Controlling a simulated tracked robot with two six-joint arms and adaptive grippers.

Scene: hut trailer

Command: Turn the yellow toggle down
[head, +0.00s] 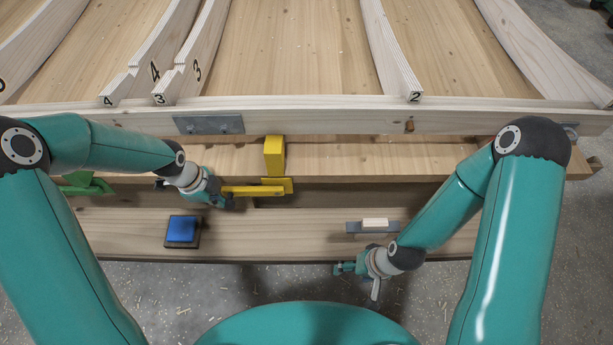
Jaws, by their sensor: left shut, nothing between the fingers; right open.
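The yellow toggle (274,156) is at the middle of the wooden frame's near side. It has an upright block and a flat yellow bar (255,190) that reaches left from its base. My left gripper (228,200) is shut and empty at the left end of this bar; I cannot tell whether it touches it. My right gripper (356,272) is open and empty, low in front of the near plank, well to the right of the toggle.
A green toggle (84,184) is at the left, partly behind my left arm. A blue pad (182,230) and a grey piece with a pale block (374,226) are on the near plank (290,225). Numbered curved wooden ribs (391,60) stand behind. The floor in front is strewn with shavings.

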